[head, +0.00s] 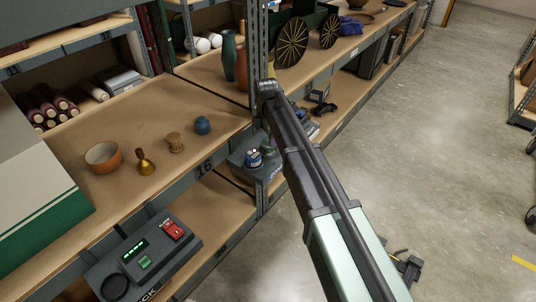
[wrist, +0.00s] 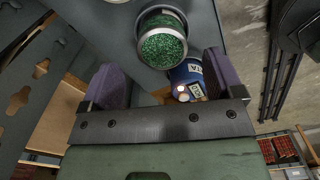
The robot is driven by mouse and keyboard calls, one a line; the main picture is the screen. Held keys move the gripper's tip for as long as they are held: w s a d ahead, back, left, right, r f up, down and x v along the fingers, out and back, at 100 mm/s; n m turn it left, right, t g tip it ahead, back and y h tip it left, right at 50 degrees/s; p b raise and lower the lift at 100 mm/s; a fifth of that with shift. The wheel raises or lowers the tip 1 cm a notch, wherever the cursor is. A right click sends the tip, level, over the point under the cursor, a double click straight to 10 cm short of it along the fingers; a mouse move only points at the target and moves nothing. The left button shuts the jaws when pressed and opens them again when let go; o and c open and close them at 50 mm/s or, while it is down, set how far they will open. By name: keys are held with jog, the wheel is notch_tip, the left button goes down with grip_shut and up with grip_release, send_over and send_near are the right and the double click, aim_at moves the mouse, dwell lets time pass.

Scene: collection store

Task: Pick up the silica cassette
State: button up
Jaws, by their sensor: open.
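A round clear-walled cassette (wrist: 163,46) filled with green granules shows at the top centre of the wrist view; I take it for the silica cassette. It stands on a grey surface (wrist: 110,25). My gripper (wrist: 158,60) is open, its two purple fingers spread to either side below the cassette, with nothing between the pads that I can make out. A blue labelled canister (wrist: 187,78) sits close by the right finger. In the head view, a blue canister (head: 253,159) is on a grey box (head: 262,172) on the lower shelf; my arm hides part of that spot and my gripper.
The upper shelf (head: 150,115) holds an orange bowl (head: 103,157), a brass bell (head: 145,164), a wooden piece (head: 175,143) and a blue ball (head: 202,125). A shelf post (head: 258,50) stands near my arm. A device with a red switch (head: 173,230) is lower left. The aisle floor (head: 430,150) is clear.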

notch_tip(320, 180, down, 5)
jog(key=b, duration=0.5)
jog(key=shift+d+f, duration=0.15)
jog(key=shift+f, duration=0.05)
jog(key=shift+s+r, duration=0.1)
jog(key=shift+r, duration=0.15)
jog(key=c, duration=1)
notch_tip(320, 180, up, 20)
jog(key=p, duration=2)
